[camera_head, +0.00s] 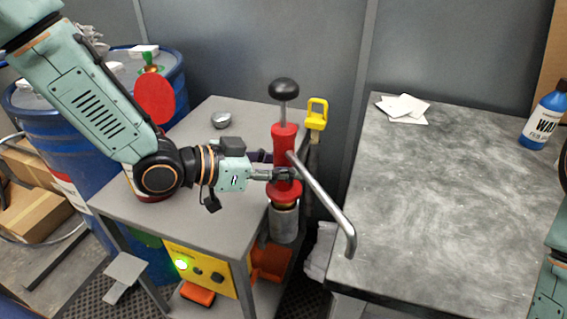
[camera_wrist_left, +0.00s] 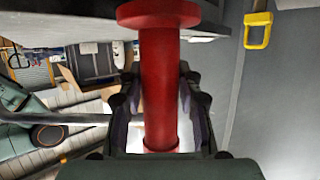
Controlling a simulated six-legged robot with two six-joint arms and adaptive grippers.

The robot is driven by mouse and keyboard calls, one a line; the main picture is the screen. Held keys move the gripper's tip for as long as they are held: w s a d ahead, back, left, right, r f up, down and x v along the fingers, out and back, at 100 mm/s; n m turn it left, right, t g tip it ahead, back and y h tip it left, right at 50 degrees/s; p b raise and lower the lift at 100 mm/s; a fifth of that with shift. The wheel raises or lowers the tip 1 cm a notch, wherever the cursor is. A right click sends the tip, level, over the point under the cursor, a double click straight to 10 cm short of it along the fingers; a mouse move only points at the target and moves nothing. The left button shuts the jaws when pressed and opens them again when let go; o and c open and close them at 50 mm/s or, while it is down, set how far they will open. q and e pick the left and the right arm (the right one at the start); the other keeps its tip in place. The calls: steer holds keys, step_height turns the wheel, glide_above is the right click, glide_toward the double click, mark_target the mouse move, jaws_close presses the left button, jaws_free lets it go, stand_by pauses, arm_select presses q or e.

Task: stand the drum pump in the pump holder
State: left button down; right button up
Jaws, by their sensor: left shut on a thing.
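The drum pump (camera_head: 285,143) has a red body, a black knob on a rod and a bent metal spout reaching down to the right. It stands about upright at the right edge of the small grey table. My left gripper (camera_head: 283,174) is shut around its red body, which also fills the middle of the left wrist view (camera_wrist_left: 160,90). Below the pump's red flange and brass collar is a grey cylinder (camera_head: 284,226), apparently the pump holder. The collar appears at its mouth; I cannot tell how far in the pump sits. My right gripper is out of view.
The grey table (camera_head: 215,182) holds a small metal dish (camera_head: 221,120). A yellow handle (camera_head: 316,113) stands behind the pump. Blue drums (camera_head: 165,75) are at left. The right worktable (camera_head: 440,205) is mostly clear, with white cards (camera_head: 404,108) and a blue-white bottle (camera_head: 543,118).

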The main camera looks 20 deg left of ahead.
arm_select(q)
steer(key=shift+w+f+b, duration=0.1)
steer(key=shift+f+b, duration=1)
steer(key=shift+f, duration=0.35)
stand_by(0.9)
steer(key=c, duration=0.9)
jaws_free()
steer(key=shift+o, duration=0.4)
steer(key=shift+s+f, duration=0.2)
steer(key=shift+f, duration=0.05)
steer(key=shift+r, duration=0.1)
